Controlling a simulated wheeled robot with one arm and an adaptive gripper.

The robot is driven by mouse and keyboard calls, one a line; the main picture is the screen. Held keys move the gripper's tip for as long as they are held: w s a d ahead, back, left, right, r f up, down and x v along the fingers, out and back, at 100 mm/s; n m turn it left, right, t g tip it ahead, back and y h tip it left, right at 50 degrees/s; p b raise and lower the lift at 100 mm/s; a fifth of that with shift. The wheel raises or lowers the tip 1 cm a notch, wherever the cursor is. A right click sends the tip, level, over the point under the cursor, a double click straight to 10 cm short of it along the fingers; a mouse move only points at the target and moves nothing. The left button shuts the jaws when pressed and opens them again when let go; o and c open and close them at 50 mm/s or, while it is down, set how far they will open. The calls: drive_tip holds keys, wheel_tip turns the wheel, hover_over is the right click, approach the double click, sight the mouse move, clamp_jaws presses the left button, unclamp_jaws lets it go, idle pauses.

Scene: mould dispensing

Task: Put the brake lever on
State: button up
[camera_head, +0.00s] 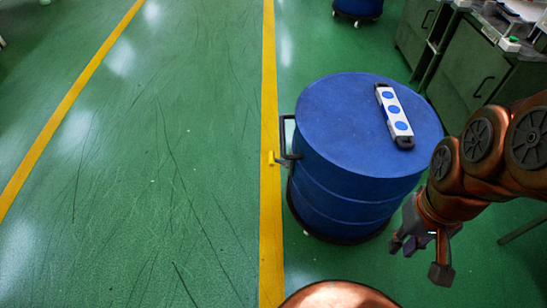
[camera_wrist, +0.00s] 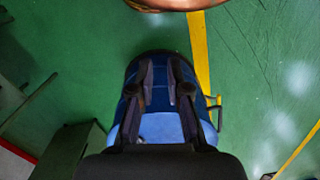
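A blue drum (camera_head: 345,140) stands upright on the green floor, with a black handle (camera_head: 286,135) on its left side. A small yellow lever (camera_head: 272,158) sticks out to the left at the handle's lower end, over the yellow floor line; I take it for the brake lever. In the wrist view the drum (camera_wrist: 160,128) lies behind my fingers and the handle (camera_wrist: 216,112) shows at its right. My gripper (camera_head: 418,258) is to the right of the drum, pointing down, apart from the lever. Its fingers (camera_wrist: 161,66) are spread and nothing is between them.
A white strip with blue discs (camera_head: 394,112) lies on the drum's lid. Grey cabinets (camera_head: 470,65) stand at the back right, and another blue drum on wheels (camera_head: 358,8) at the top. The floor left of the drum is clear, with yellow lines (camera_head: 268,60).

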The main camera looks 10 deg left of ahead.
drive_tip(key=w+a+f+t+b, duration=0.1)
drive_tip(key=w+a+f+b, duration=0.1)
drive_tip(key=w+f, duration=0.1)
drive_tip(key=w+a+f+t+y+b, duration=0.1)
drive_tip(key=w+a+f+b, duration=0.1)
drive_tip(key=w, duration=0.4)
drive_tip(key=w+a+f+t+b, duration=0.1)
drive_tip(key=w+a+f+b, duration=0.1)
drive_tip(key=f, duration=0.4)
drive_tip(key=shift+w+a+f+n+b, duration=0.1)
drive_tip(key=shift+w+a+n+b, duration=0.2)
drive_tip(key=shift+w, duration=0.35)
drive_tip(key=shift+w+a+f+n+b, duration=0.1)
drive_tip(key=shift+w+b, duration=0.3)
drive_tip(key=shift+w, duration=0.2)
clamp_jaws()
drive_tip(key=w+a+f+m+t+y+b, duration=0.1)
drive_tip(key=w+a+f+t+b, duration=0.5)
drive_tip(key=w+a+f+b, duration=0.6)
drive_tip(key=w+a+f+t+y+b, duration=0.3)
drive_tip(key=w+a+f+t+b, duration=0.3)
drive_tip(key=w+a+f+b, duration=0.5)
drive_tip(key=w+f+b, duration=0.2)
drive_tip(key=w+f, duration=0.1)
drive_tip(key=f, duration=0.4)
drive_tip(key=shift+w+a+f+m+b, duration=0.15)
drive_tip(key=shift+a+f+m+b, duration=0.1)
drive_tip(key=shift+a+m+b, duration=0.15)
drive_tip(key=shift+d, duration=0.1)
drive_tip(key=shift+w, duration=0.1)
